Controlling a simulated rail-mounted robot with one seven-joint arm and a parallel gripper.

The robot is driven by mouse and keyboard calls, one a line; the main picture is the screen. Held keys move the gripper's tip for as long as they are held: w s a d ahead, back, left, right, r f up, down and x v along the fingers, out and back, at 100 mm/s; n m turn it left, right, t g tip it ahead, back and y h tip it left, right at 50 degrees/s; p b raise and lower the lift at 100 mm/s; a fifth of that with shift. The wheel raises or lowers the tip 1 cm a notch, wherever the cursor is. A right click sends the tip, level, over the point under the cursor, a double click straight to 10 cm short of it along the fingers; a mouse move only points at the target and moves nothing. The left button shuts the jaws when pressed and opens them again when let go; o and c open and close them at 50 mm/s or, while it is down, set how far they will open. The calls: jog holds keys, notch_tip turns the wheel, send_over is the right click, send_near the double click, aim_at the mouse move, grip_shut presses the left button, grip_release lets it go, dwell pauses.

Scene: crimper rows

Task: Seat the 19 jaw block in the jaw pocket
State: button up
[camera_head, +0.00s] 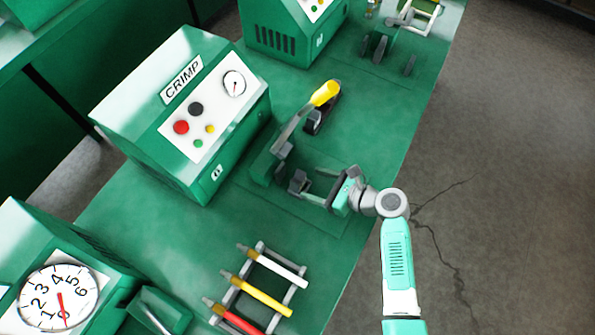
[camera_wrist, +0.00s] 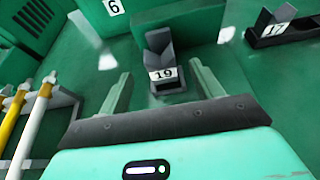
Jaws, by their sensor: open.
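The 19 jaw block (camera_wrist: 158,42) is dark grey with a notched top, and stands upright above a white 19 label in the wrist view. It also shows in the head view (camera_head: 298,183), in front of the green crimp press. My gripper (camera_wrist: 160,72) is open, with one pale green finger on each side of the block's near end. The fingers look apart from the block. In the head view my gripper (camera_head: 308,184) reaches in from the right, low over the bench. A dark opening shows just below the label; I cannot tell whether it is the jaw pocket.
A dark holder labelled 17 (camera_wrist: 283,31) stands at right in the wrist view. A yellow-handled lever (camera_head: 325,93) rises behind the work spot. The CRIMP machine (camera_head: 180,115) stands at left. A rack with coloured rods (camera_head: 288,300) lies nearer on the green bench (camera_head: 190,230).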

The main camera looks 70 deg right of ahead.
jog(key=x, duration=0.3)
jog(key=shift+w+f, duration=0.15)
jog(key=b+x, duration=0.2)
jog(key=x, duration=0.3)
jog(key=shift+c, duration=0.3)
grip_shut()
jog(key=r+p, duration=0.1)
jog(key=r, duration=0.1)
jog(key=r+p, duration=0.1)
jog(key=r, duration=0.2)
jog(key=r+p, duration=0.1)
jog(key=r, duration=0.1)
jog(key=shift+s+r, duration=0.15)
jog(key=shift+s, duration=0.2)
jog(key=s+a+p, duration=0.1)
jog(key=s+a, duration=0.2)
jog(key=s, duration=1.4)
jog(key=p, duration=0.4)
send_over(282, 173)
jog(key=s, duration=0.4)
jog(key=shift+a, duration=0.25)
